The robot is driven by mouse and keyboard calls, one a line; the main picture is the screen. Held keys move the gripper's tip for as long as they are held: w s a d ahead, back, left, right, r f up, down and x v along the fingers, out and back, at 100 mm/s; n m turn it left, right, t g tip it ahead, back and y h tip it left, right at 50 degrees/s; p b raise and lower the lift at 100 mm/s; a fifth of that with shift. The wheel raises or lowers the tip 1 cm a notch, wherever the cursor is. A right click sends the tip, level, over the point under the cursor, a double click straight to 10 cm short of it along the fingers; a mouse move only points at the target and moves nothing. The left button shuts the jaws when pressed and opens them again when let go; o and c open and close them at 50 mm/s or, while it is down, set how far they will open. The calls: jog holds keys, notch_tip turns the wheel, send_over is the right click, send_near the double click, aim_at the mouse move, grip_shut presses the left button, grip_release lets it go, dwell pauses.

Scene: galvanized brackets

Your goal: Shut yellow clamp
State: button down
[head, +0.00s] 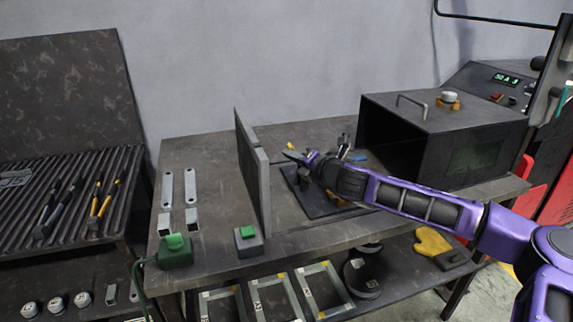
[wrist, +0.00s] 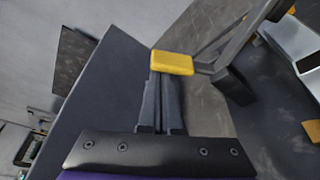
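The yellow clamp's handle (wrist: 172,63) shows in the wrist view as a yellow grip on a grey lever that runs to the right. In the head view its yellow tip (head: 291,146) sticks up at the left of the dark fixture plate (head: 303,199). My gripper (wrist: 164,80) has its two fingers close together, with only a narrow gap. The handle lies across the fingertips, not between them; whether they touch it I cannot tell. In the head view my gripper (head: 298,156) is over the plate, and my wrist hides much of the clamp.
An upright grey panel (head: 254,175) stands just left of the plate. A clamp with a blue handle (head: 357,157) is at the right. A dark open box (head: 440,135) stands further right.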

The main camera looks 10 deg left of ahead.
jog(key=m, duration=0.1)
jog(key=w+d+r+m+y, duration=0.1)
jog(key=d+m+p, duration=0.1)
jog(key=shift+w+d+r+m, duration=0.2)
jog(key=shift+w+d+m, duration=0.05)
jog(key=shift+w+m, duration=0.05)
jog(key=shift+w+d, duration=0.15)
dwell(0.7)
